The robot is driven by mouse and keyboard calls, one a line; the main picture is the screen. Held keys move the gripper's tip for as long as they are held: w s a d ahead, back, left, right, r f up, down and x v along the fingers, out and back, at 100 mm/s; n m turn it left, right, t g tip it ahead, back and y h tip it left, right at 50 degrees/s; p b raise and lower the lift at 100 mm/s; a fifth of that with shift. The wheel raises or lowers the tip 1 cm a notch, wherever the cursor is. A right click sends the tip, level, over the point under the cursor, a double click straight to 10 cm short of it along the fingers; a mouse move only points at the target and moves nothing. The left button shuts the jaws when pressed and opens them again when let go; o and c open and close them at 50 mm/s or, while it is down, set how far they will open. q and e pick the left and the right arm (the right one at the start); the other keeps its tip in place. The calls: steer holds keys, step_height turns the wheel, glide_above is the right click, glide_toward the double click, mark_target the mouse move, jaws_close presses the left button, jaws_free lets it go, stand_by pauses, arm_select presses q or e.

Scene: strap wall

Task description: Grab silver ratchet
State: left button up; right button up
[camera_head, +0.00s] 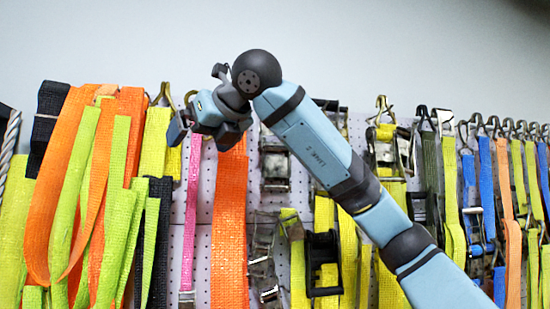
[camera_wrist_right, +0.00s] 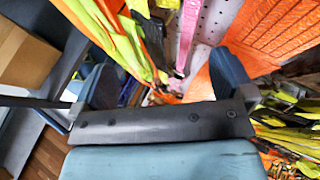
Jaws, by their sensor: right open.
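Several silver ratchets hang on the strap wall, and I cannot tell which one the task names. One silver ratchet (camera_head: 274,172) hangs right of the wide orange strap, partly behind my right forearm. Another silver ratchet (camera_head: 263,262) hangs below it. My right gripper (camera_head: 196,102) is raised in front of the wall, left of and above these ratchets. It is open. In the right wrist view, the gripper (camera_wrist_right: 165,82) has its fingers wide apart with nothing between them, and a pink strap (camera_wrist_right: 187,35) hangs beyond. My left gripper is out of view.
Orange and lime straps (camera_head: 85,190) hang thickly at the left. A wide orange strap (camera_head: 230,225) and yellow straps hang mid-wall on white pegboard (camera_head: 204,190). A black-handled ratchet (camera_head: 323,262) hangs near the centre. A cardboard box (camera_wrist_right: 22,55) shows in the wrist view.

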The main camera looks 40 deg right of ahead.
mark_target(276, 142)
steer(key=s+d+r+m+h, duration=0.7)
steer(key=s+d+r, duration=0.3)
steer(key=d, duration=0.3)
steer(key=shift+g, duration=0.4)
steer(key=x, duration=1.4)
steer(key=shift+s+d+f+b, duration=0.15)
steer(key=shift+d+b, duration=0.1)
steer(key=shift+b, duration=0.1)
steer(key=shift+s+a, duration=0.1)
steer(key=c, duration=1.8)
